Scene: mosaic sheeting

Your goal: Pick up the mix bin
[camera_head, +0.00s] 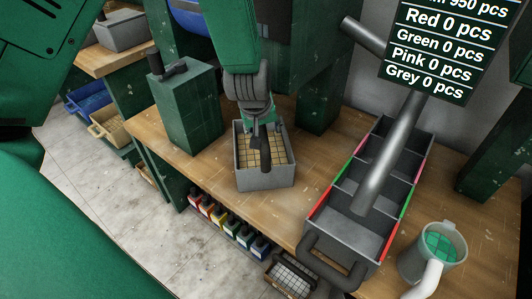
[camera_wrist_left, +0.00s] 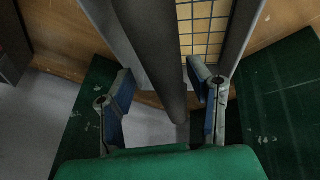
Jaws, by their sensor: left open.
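A grey open bin (camera_head: 268,181) with yellow square tiles inside stands on the wooden bench; I take it as the mix bin, though no label shows. My left gripper (camera_head: 263,148) reaches down over it from above and covers part of its inside. In the left wrist view my left gripper (camera_wrist_left: 160,75) is open, with one finger on each side of a thick dark bar (camera_wrist_left: 158,45). The bin's grey wall (camera_wrist_left: 243,30) and yellow tiles (camera_wrist_left: 205,25) show behind. Contact between fingers and bar cannot be told. My right gripper is not in view.
A long grey divided bin (camera_head: 340,235) with a dark loop handle stands to the right, beside a grey pot (camera_head: 415,262) with green contents. A green box (camera_head: 188,112) stands left. A slanted metal tube (camera_head: 392,150) hangs over the divided bin. Several coloured containers (camera_head: 230,228) sit below the bench edge.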

